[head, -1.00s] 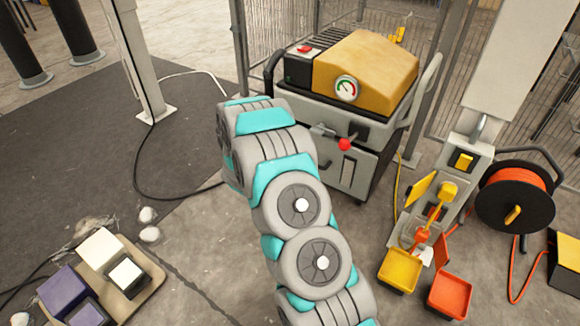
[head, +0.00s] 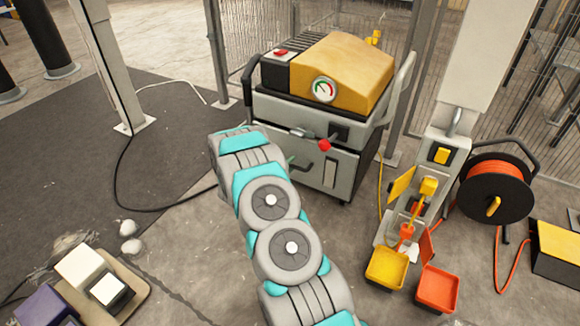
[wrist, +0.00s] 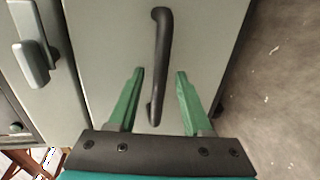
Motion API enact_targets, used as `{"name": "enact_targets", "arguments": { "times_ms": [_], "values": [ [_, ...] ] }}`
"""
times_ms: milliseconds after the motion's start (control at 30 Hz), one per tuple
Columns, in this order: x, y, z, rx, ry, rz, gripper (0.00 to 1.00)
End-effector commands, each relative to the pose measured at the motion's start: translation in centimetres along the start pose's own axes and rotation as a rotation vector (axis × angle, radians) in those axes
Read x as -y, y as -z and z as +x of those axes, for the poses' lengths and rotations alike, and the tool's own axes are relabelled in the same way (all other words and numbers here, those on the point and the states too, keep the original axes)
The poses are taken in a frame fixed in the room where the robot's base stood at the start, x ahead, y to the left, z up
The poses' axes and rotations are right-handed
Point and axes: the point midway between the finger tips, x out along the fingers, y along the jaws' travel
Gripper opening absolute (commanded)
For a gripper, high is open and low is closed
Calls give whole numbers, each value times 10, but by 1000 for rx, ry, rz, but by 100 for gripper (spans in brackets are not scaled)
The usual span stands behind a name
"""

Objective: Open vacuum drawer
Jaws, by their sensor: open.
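The vacuum machine (head: 325,85) has a yellow lid, a gauge and a red knob, and stands behind my arm in the head view. Its lower front is the grey drawer (head: 331,174), which looks flush with the body. In the wrist view the drawer front (wrist: 105,50) fills the middle, with a dark curved handle (wrist: 161,50) on it. My gripper (wrist: 159,74) is open, with one green finger on each side of the handle. Neither finger visibly touches it. In the head view my arm mostly hides the gripper.
A grey latch-like part (wrist: 34,62) sits left of the drawer in the wrist view. Right of the machine stand a post with yellow and orange trays (head: 386,268) and an orange cable reel (head: 495,190). Bare floor (wrist: 275,85) lies right of the drawer front.

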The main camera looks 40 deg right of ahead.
Motion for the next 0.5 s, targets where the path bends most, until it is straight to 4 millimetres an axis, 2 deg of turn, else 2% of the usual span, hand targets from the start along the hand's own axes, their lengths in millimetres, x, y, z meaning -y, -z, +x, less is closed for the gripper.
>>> {"name": "enact_targets", "arguments": {
  "times_ms": [333, 500],
  "values": [
    [0, 0, 5, -1, 0, 1, 50],
    [0, 0, 5, -1, 0, 1, 30]
  ]
}}
